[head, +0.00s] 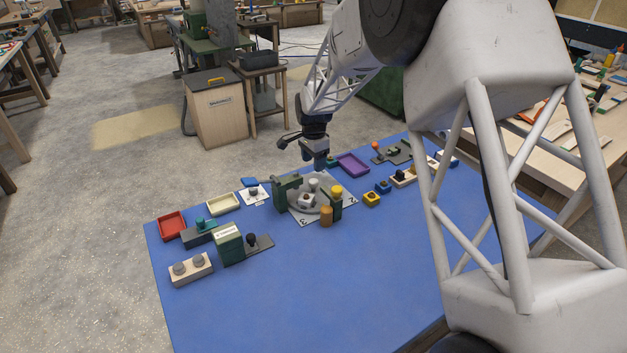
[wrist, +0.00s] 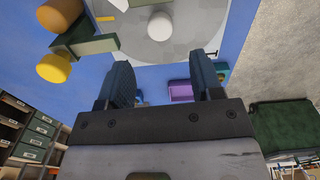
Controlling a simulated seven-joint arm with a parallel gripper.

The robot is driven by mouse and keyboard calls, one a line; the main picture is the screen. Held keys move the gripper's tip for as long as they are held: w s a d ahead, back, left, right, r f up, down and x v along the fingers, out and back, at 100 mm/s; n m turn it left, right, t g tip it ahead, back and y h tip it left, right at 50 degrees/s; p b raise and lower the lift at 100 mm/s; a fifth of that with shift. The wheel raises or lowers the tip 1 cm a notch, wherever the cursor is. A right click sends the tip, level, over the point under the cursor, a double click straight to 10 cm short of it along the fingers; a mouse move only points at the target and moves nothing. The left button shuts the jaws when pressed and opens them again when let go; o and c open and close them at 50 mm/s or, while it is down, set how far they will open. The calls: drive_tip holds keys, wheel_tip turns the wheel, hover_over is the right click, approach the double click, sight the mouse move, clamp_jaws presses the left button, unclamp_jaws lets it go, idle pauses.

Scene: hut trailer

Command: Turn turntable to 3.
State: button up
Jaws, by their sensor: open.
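The turntable (head: 299,207) is a grey disc on a white plate (head: 313,222) in the middle of the blue mat. The plate shows a 3 on its front side and a 2 on its right. Pale knob-like parts (head: 313,184) stand on the disc. In the wrist view the disc (wrist: 185,45) fills the top, with a white round knob (wrist: 160,25) on it. My gripper (head: 320,166) is above and just behind the turntable. In the wrist view its two fingers (wrist: 162,82) are apart with nothing between them. It appears clear of the knob.
Green blocks (head: 288,193) flank the disc. A purple tray (head: 353,165) lies behind right. A green-fronted box (head: 229,245) stands left. The front of the mat (head: 330,300) is clear.

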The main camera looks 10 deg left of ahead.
sight(313, 181)
drive_tip(key=shift+f, duration=0.15)
drive_tip(key=shift+f, duration=3.8)
clamp_jaws()
